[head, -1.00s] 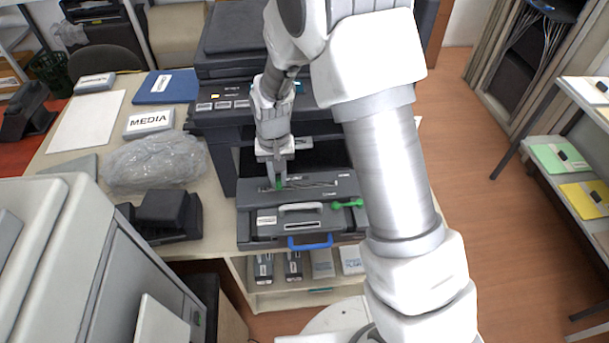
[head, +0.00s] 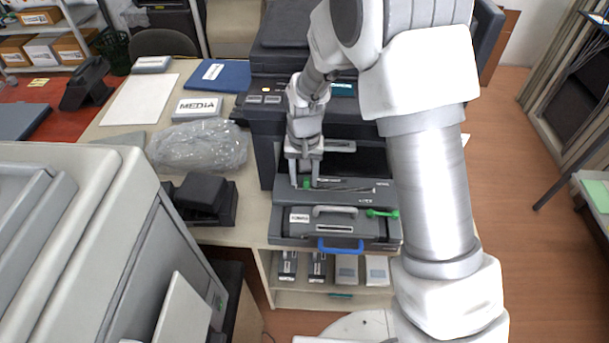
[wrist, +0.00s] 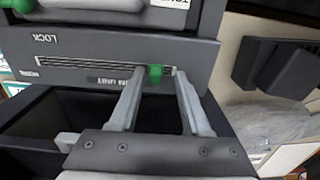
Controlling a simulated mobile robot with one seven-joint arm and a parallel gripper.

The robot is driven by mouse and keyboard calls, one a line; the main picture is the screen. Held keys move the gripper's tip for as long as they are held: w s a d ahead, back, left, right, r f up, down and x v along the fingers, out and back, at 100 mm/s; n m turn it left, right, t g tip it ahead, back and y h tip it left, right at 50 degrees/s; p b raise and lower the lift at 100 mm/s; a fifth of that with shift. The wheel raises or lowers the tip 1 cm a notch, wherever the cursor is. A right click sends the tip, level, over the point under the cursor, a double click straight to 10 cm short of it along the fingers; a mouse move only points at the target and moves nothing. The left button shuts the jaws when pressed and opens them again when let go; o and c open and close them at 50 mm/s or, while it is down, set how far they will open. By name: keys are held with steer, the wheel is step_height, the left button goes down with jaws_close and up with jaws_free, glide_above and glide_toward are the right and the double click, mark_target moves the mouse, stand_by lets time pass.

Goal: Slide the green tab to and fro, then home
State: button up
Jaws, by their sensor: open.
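The green tab (head: 306,184) stands up from a narrow slot in the top of a dark grey unit (head: 345,197) at the front of the printer. In the wrist view the green tab (wrist: 155,74) is near the slot's right end, away from the LOCK lettering (wrist: 45,38). My gripper (head: 304,184) is open and points down over the slot. In the wrist view my gripper (wrist: 160,76) has one finger on each side of the tab. The left finger is close to it, and I cannot tell if they touch; a gap shows at the right finger.
A green lever (head: 383,213), a grey handle and a blue handle (head: 340,247) are on the unit's front. A clear plastic bag (head: 200,147) and a black device (head: 203,197) lie to the left. The dark printer (head: 262,120) rises behind.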

mark_target(307, 179)
step_height(307, 179, up, 18)
steer(key=shift+f, duration=0.25)
stand_by(0.3)
steer(key=shift+f, duration=0.1)
steer(key=b, duration=0.5)
steer(key=shift+d+f, duration=0.2)
steer(key=shift+f, duration=0.1)
steer(key=shift+d+r+b, duration=0.1)
steer(key=shift+b, duration=0.3)
step_height(307, 179, down, 17)
steer(key=shift+b, duration=0.85)
